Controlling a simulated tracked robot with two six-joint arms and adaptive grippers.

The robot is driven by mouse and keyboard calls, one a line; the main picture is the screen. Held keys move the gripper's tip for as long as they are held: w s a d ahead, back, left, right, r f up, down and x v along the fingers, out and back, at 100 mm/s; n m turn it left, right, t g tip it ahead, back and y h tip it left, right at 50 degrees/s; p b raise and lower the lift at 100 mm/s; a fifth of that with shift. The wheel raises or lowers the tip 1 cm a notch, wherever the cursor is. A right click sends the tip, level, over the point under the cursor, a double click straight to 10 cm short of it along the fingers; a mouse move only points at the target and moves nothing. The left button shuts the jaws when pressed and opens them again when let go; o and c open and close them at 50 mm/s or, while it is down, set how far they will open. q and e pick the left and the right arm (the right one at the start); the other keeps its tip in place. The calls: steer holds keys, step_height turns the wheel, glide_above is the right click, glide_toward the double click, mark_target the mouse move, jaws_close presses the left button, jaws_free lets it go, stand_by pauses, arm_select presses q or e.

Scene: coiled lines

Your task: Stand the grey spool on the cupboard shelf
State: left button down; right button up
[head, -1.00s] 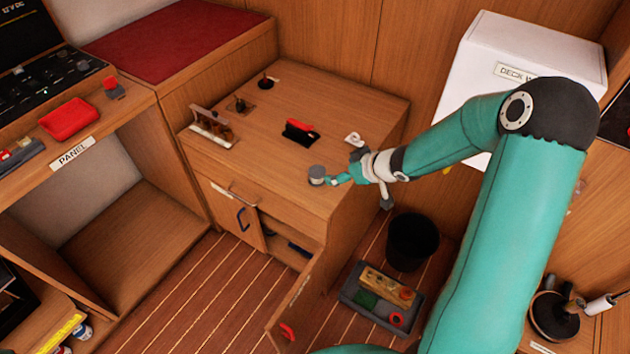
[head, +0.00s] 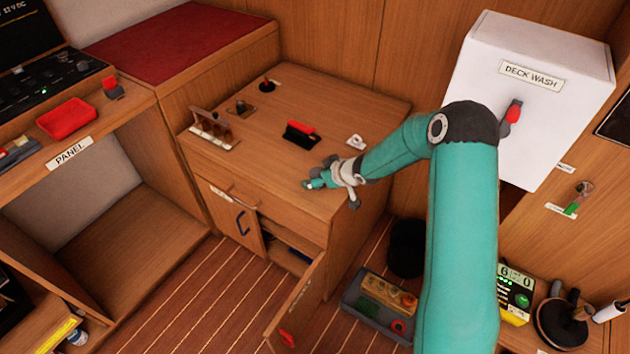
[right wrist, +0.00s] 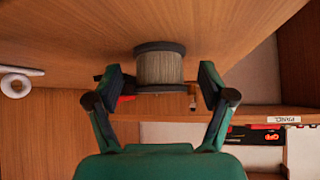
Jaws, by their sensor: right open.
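The grey spool (right wrist: 160,67), pale line wound between two dark flanges, stands on the wooden counter top (head: 262,155) in the right wrist view. My right gripper (right wrist: 160,84) is open, with one finger on each side of the spool and visible gaps. In the head view this gripper (head: 312,184) is low over the counter's front edge and hides the spool. The cupboard below has an open door (head: 298,303); its inside shelf (head: 290,236) shows only partly. My left gripper is not in view.
A grey tray (head: 352,300) and black bin (head: 407,248) stand on the floor right of the open door. The white deck-wash box (head: 530,110) is at right.

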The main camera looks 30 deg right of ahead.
steer(key=shift+w+f, duration=0.1)
steer(key=c, duration=1.4)
steer(key=shift+r+p, duration=0.3)
steer(key=shift+r, duration=0.55)
step_height(320, 180, up, 18)
steer(key=p, duration=1.2)
steer(key=shift+a+r, duration=0.1)
steer(key=shift+r, duration=0.1)
